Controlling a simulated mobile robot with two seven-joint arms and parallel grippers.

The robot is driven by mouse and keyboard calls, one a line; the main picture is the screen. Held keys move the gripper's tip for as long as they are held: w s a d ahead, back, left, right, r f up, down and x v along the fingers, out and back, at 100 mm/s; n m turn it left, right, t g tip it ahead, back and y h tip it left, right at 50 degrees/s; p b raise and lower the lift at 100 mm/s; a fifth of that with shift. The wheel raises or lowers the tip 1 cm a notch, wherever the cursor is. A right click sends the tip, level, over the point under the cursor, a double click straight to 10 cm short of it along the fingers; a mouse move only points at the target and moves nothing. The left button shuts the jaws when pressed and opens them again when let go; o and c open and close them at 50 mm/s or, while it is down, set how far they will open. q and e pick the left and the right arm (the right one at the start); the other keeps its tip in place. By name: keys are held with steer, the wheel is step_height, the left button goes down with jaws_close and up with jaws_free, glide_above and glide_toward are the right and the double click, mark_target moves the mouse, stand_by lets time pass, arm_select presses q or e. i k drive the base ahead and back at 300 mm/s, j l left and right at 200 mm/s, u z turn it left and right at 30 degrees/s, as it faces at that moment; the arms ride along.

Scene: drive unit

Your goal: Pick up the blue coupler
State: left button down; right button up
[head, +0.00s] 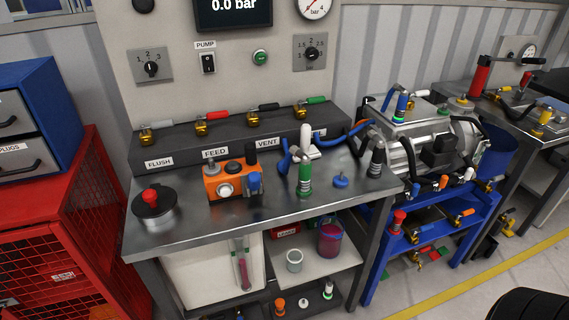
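Several blue parts are on the steel workbench, and I cannot tell for sure which is the blue coupler. A small blue fitting (254,182) sits at the right end of the orange box. A blue hose end (285,160) stands beside a green and white upright coupler (305,178). A low round blue piece (341,181) lies on the bench to the right of that coupler. Another blue fitting (401,105) stands on top of the motor unit at the right. Neither of my grippers is in view.
The orange box (226,183) and a dark pot with a red knob (153,204) stand on the steel bench (200,228). Behind them is a dark manifold (180,134) with several valves. The bench's front strip is clear. A red mesh cabinet (60,225) is at left.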

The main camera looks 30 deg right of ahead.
mark_target(400, 109)
steer(key=z, duration=1.75)
